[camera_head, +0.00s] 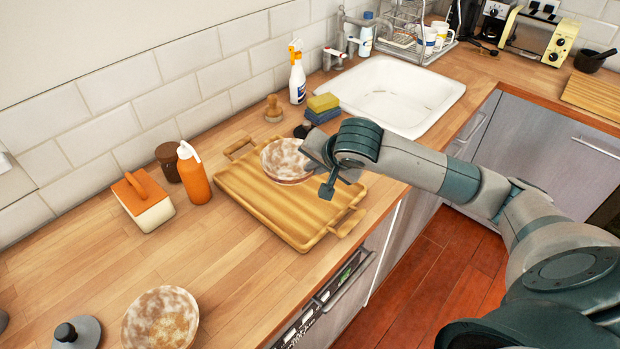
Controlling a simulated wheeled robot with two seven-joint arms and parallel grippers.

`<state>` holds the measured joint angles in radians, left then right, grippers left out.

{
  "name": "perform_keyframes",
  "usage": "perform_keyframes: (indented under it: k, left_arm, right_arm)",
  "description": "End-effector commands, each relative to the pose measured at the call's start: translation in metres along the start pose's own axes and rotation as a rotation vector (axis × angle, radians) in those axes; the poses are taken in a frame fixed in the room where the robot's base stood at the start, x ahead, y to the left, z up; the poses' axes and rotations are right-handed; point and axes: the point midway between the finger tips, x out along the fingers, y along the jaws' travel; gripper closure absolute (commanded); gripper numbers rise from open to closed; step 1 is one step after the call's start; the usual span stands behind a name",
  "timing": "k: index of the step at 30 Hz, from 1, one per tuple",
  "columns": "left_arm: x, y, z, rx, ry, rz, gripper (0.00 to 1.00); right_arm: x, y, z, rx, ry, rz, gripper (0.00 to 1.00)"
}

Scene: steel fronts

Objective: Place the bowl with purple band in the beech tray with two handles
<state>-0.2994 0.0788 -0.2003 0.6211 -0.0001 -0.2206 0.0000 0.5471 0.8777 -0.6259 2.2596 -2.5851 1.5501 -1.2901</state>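A bowl (284,160) with a mottled white and brown inside is at the beech tray (262,208), over its far part. A dull reddish outer side shows low on this bowl; I cannot clearly make out a purple band. The tray has two handles, one at the far left and one at the near right. My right gripper (318,168) is at the bowl's right rim. Its fingertips are too hidden to show whether it grips the rim, or whether the bowl touches the tray. My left gripper is not in view.
A similar mottled bowl (161,318) stands at the front left beside a grey lidded thing (77,333). An orange bottle (193,174), a brown jar (168,161) and an orange-topped container (144,202) stand left of the tray. Sponges (323,108) and the sink (392,94) are behind.

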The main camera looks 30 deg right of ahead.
Motion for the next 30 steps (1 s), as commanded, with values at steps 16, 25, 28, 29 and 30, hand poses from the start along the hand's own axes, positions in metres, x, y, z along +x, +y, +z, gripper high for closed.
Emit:
perform_keyframes:
  k: [16, 25, 28, 29, 30]
  left_arm:
    - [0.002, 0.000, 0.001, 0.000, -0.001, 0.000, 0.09]
    - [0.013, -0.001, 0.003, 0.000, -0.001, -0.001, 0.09]
    - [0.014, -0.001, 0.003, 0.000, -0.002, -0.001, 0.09]
    - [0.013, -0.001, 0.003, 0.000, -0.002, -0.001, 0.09]
    - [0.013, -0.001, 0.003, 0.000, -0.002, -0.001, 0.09]
  right_arm:
    - [0.014, -0.004, 0.004, 0.000, 0.001, -0.002, 1.00]
    - [0.041, 0.013, 0.017, 0.000, -0.001, 0.000, 1.00]
    - [0.043, 0.015, 0.017, 0.000, 0.000, -0.002, 1.00]
    - [0.043, 0.015, 0.017, 0.000, 0.001, -0.002, 1.00]
    - [0.043, 0.014, 0.017, 0.000, 0.001, -0.003, 1.00]
